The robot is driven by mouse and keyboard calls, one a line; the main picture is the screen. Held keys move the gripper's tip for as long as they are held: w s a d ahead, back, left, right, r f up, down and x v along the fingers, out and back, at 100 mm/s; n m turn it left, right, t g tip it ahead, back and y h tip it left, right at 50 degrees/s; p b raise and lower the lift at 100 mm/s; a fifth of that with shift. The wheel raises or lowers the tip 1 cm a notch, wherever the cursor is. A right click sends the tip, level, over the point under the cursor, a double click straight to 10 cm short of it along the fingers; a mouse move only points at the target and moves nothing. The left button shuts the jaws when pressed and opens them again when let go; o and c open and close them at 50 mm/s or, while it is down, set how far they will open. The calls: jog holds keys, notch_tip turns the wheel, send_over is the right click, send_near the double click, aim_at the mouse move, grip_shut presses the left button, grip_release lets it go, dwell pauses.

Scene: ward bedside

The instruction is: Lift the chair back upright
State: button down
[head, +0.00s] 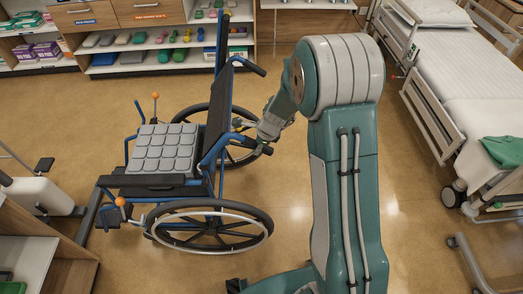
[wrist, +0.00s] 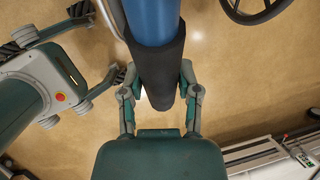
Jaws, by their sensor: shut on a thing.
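The wheelchair (head: 210,215) stands on its wheels left of centre in the head view. It has a blue frame and a grey padded seat (head: 160,148). Its dark backrest (head: 220,95) rises from the rear of the seat and looks about upright, seen nearly edge-on. My gripper (head: 261,139) is at the nearer push handle (head: 266,150). In the wrist view, my gripper's two fingers close around that handle's black grip (wrist: 158,62), with the blue tube (wrist: 152,20) beyond it. The other push handle (head: 250,67) is free at the far side.
A bed (head: 470,75) with side rails is on the right. Shelves (head: 165,40) with several coloured items line the back. A cabinet (head: 40,225) is at the lower left. Open floor (head: 345,130) lies between the chair and the bed.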

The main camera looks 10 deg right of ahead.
aim_at(245, 136)
jog(key=shift+h, duration=0.9)
jog(key=a+r, duration=0.2)
jog(key=r, duration=0.1)
jog(key=shift+w+a+r, duration=0.1)
jog(key=shift+w+r, duration=0.05)
jog(key=shift+w, duration=0.25)
jog(key=shift+w+a+r+h, duration=0.1)
jog(key=shift+a+r+h, duration=0.5)
jog(key=shift+a+r, duration=0.25)
jog(key=a+r, duration=0.1)
jog(key=a+h, duration=0.1)
jog(key=a+r+g+h, duration=0.1)
jog(key=shift+w+r, duration=0.3)
jog(key=shift+r, duration=0.05)
jog(key=shift+w+a+r+n+h, duration=0.15)
jog(key=shift+a+r+h, duration=0.1)
jog(key=shift+a+h, duration=0.15)
jog(key=shift+s+a+r+n+h, duration=0.15)
jog(key=shift+a+r+h, duration=0.15)
jog(key=shift+a, duration=0.2)
jog(key=shift+w, duration=0.1)
jog(key=c, duration=0.7)
grip_release()
jog(key=shift+c, duration=0.2)
jog(key=o, duration=0.4)
jog(key=shift+f, duration=0.15)
jog(key=shift+o, duration=0.2)
jog(key=shift+w+a, duration=0.1)
